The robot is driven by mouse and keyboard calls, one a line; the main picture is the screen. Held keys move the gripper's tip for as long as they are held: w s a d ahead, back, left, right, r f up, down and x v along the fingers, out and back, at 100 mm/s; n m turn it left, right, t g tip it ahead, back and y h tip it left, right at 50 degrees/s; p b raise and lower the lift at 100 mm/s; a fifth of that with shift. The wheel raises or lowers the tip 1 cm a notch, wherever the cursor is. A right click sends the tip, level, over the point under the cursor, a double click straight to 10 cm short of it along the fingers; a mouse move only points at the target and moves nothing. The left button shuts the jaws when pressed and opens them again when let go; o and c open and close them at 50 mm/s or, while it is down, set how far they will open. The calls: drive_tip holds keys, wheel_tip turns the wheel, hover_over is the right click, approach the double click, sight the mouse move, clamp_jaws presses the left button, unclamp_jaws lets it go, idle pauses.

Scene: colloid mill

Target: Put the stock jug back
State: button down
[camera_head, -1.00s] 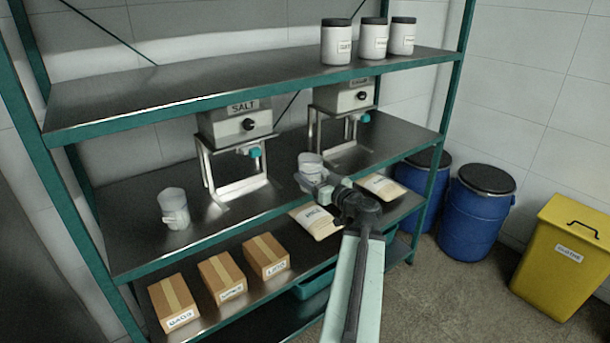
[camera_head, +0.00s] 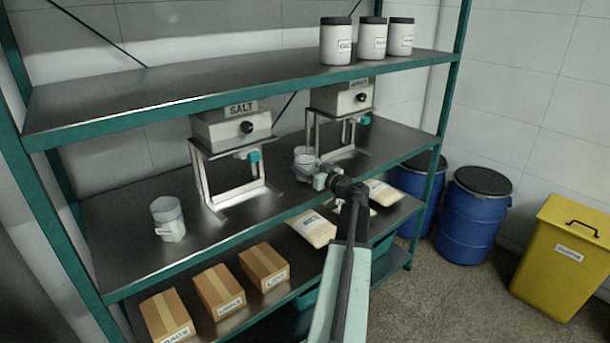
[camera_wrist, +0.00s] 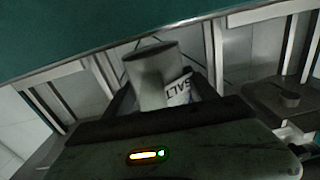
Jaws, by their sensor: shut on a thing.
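My gripper (camera_head: 318,172) is shut on a pale jug (camera_head: 305,156) over the middle shelf, between the two dispensers. In the wrist view the held jug (camera_wrist: 152,78) is grey-white and open-topped, with a tilted label that reads SALT. I cannot tell whether its base touches the shelf. Another pale, handled jug (camera_head: 168,219) stands on the left part of the middle shelf (camera_head: 120,222); its label is not readable. The left dispenser (camera_head: 232,128) is marked SALT. The right dispenser's (camera_head: 342,98) label is unclear.
White jars with dark lids (camera_head: 372,38) stand on the upper shelf. Cardboard boxes (camera_head: 218,290) and pouches (camera_head: 312,230) lie on the shelf below. Blue drums (camera_head: 473,215) and a yellow bin (camera_head: 567,258) stand to the right. The green upper shelf edge (camera_wrist: 120,50) crosses above the held jug.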

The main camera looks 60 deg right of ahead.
drive_tip(key=shift+f+b, duration=0.3)
drive_tip(key=shift+f, duration=0.65)
drive_tip(key=shift+r, duration=0.25)
drive_tip(key=shift+f, duration=0.2)
drive_tip(key=shift+c, duration=1.3)
unclamp_jaws()
drive_tip(key=shift+r, duration=0.15)
drive_tip(key=shift+s+a+r+p, duration=0.1)
drive_tip(key=shift+s+p, duration=0.15)
drive_tip(key=shift+p, duration=0.05)
drive_tip(key=v, duration=1.1)
drive_tip(key=shift+s, duration=0.3)
